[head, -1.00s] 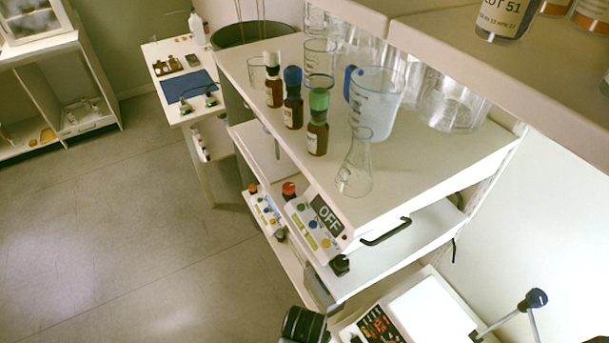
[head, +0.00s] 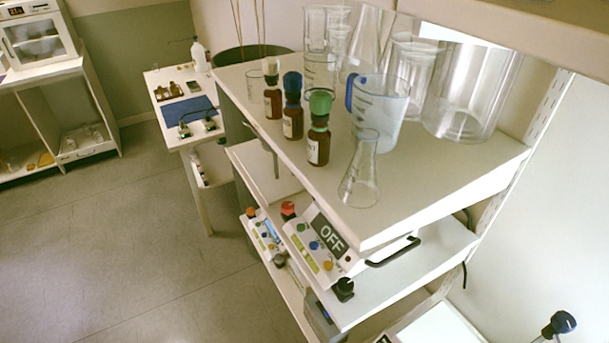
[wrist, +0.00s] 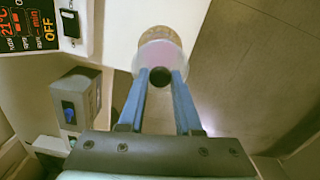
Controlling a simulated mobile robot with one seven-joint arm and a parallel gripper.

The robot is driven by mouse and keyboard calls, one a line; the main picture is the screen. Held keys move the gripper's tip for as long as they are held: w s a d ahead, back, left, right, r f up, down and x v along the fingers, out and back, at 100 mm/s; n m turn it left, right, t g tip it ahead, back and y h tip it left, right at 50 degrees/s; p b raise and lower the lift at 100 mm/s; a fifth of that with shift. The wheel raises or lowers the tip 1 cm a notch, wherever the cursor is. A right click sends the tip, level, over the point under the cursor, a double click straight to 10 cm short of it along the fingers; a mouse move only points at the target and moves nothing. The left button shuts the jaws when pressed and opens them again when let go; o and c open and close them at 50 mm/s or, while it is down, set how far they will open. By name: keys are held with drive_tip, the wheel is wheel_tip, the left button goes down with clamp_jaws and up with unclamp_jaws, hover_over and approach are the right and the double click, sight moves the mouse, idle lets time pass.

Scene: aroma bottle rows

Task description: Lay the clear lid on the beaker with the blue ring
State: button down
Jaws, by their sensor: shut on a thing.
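My gripper (wrist: 160,80) shows in the wrist view, its two blue fingers closed on a small dark round knob (wrist: 160,76). A pale, pinkish see-through disc (wrist: 158,56) lies just beyond the knob and looks like the clear lid. A round tan rim with faint marks (wrist: 160,34) shows at the disc's far side; I cannot tell whether it belongs to the lid or to a vessel below. In the head view my gripper is out of sight. Clear beakers (head: 319,72) stand on the top shelf, but I cannot make out a blue ring on any.
The top shelf (head: 420,175) also holds brown bottles (head: 318,148), a conical flask (head: 361,180), a blue-handled jug (head: 378,108) and large glass vessels (head: 470,95). An OFF-labelled device (head: 322,240) sits below. In the wrist view, a grey box (wrist: 80,95) is at left and open floor at right.

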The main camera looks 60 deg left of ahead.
drive_tip(key=c, duration=0.5)
unclamp_jaws()
wheel_tip(320, 180, up, 13)
idle(0.9)
